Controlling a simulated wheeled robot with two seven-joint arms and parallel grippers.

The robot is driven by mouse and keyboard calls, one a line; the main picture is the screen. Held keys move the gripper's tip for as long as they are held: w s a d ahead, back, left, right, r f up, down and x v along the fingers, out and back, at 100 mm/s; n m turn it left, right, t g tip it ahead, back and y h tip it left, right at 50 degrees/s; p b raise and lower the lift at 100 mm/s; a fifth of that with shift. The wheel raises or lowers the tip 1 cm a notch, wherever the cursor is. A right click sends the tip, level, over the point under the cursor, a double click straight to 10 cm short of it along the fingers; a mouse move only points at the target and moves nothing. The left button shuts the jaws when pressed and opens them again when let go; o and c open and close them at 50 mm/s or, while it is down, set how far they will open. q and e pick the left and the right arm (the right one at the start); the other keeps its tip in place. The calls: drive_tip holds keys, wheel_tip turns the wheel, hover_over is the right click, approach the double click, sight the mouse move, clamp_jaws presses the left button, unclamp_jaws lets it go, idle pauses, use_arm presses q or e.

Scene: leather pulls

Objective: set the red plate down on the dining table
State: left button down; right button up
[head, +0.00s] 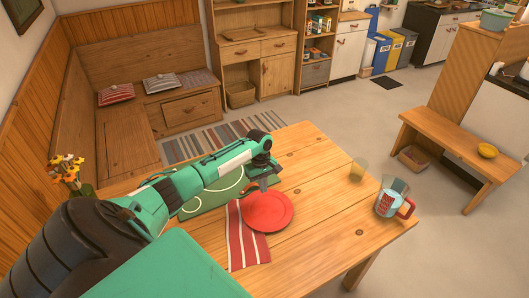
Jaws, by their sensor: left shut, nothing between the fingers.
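The red plate (268,212) is on the wooden dining table (318,222), lying flat as far as I can see. Its left edge overlaps a red-and-white striped cloth (246,250). My left arm reaches in from the left across the table. My left gripper (264,186) points down at the plate's far edge, shut and empty. I cannot tell whether the fingertips touch the rim. My right gripper is out of view.
A green mat (205,200) lies under my arm. Yellow flowers (68,172) are at the left. The table's front right is clear. A bench (450,145) stands beyond.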

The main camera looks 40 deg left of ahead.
use_arm(q)
drive_tip(key=r, duration=0.4)
drive_tip(key=shift+w+a+b, duration=0.1)
drive_tip(key=shift+a+b, duration=0.2)
drive_tip(key=shift+a, duration=0.05)
drive_tip(key=shift+d, duration=0.1)
